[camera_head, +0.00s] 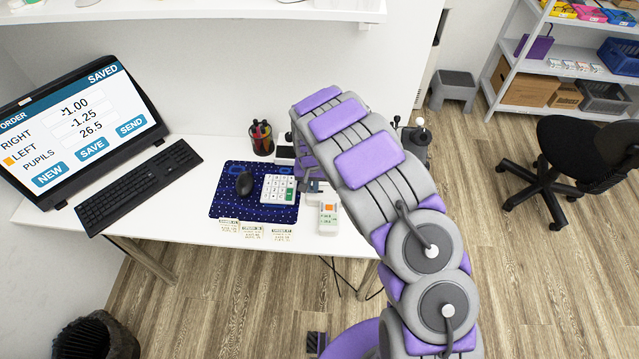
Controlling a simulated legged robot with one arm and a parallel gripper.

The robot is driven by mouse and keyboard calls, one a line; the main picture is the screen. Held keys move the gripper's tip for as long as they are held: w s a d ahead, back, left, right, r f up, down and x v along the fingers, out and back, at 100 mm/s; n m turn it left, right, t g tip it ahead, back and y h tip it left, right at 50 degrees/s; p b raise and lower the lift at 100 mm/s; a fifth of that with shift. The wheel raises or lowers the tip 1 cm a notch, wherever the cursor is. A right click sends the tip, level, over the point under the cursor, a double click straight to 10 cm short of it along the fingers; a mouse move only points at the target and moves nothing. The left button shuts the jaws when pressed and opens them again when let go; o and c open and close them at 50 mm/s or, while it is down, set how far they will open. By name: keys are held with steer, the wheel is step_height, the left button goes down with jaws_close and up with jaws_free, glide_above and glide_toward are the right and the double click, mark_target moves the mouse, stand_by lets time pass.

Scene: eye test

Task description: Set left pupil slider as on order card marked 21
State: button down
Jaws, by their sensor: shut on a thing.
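A small pale device (328,218) with an orange mark and a little display lies near the front edge of the white desk. My gripper (314,186) is at its far end, partly hidden behind my arm. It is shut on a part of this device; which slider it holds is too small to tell. Three order cards, a left one (229,226), a middle one (253,229) and a right one (282,232), lie along the front edge. Their numbers cannot be read. The monitor (80,125) shows RIGHT -1.00, LEFT -1.25, PUPILS 26.5 and SAVED.
A blue mat (225,205) holds a black mouse (244,183) and a white keypad (278,189). A pen cup (261,139) stands behind. A black keyboard (140,187) is at left. A grey stool (455,88), office chair (575,160) and shelves (560,60) stand at right.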

steer(key=c, duration=1.2)
jaws_free()
steer(key=shift+o, duration=0.2)
step_height(320, 180, up, 17)
steer(key=p, duration=0.3)
steer(key=shift+r, duration=0.15)
